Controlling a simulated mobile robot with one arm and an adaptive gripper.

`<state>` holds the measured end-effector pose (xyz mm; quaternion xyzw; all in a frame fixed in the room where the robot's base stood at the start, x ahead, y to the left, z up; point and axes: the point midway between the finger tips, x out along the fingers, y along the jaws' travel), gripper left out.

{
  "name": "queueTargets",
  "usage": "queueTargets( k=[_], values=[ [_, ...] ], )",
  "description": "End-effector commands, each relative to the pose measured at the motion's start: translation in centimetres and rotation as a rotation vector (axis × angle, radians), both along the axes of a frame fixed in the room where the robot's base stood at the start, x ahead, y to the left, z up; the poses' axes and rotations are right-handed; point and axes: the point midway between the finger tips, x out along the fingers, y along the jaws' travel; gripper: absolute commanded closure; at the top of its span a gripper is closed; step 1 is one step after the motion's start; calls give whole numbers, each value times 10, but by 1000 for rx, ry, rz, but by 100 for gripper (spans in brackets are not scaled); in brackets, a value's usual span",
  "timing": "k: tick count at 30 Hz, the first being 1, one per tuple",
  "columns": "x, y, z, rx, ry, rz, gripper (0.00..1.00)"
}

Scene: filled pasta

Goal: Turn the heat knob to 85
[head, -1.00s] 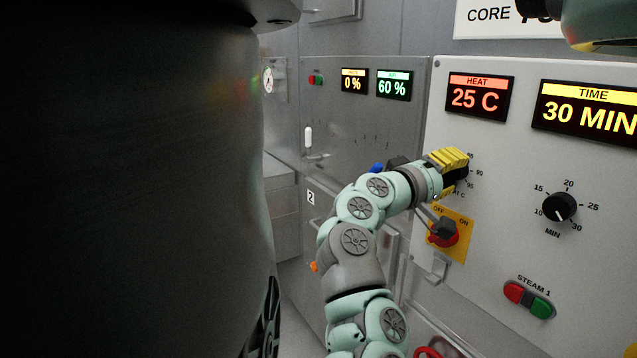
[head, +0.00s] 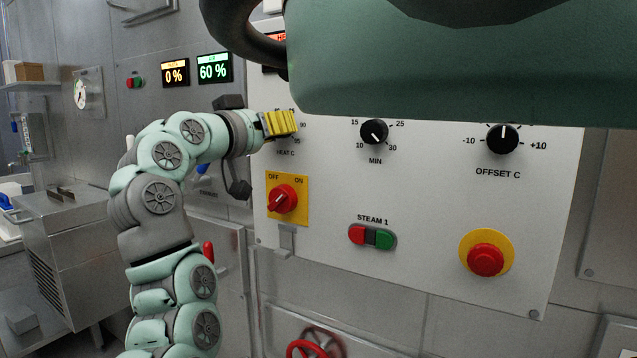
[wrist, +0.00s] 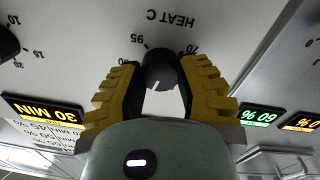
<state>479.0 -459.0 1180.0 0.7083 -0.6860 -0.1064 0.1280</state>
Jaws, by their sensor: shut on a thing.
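The heat knob (wrist: 160,70) is a round black dial with a white pointer mark, seen upside down in the wrist view. The "HEAT C" label and some scale numbers show around it. My gripper (wrist: 160,78) has its yellow ribbed fingers on either side of the knob and is shut on it. In the head view my gripper (head: 283,124) is against the panel (head: 330,215) and hides the knob. Only a sliver of the heat display (head: 273,38) shows there, and its value cannot be read.
Below the gripper is a red OFF/ON switch on a yellow plate (head: 300,209). To the right are the minute knob (head: 374,132), the steam buttons (head: 371,236), the offset knob (head: 502,139) and a red emergency button (head: 485,259). The time display (wrist: 45,112) reads 30 MIN.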

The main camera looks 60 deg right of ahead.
Motion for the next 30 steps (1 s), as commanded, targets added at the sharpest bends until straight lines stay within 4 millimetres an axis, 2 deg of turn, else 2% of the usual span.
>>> queueTargets(
  k=[1, 12, 29, 30],
  values=[
    [3, 0, -7, 6, -34, 8, 100],
    [2, 1, -2, 17, -191, 7, 100],
    [1, 0, 0, 19, -216, 3, 100],
    [1, 0, 0, 19, -215, 3, 62]
  ],
)
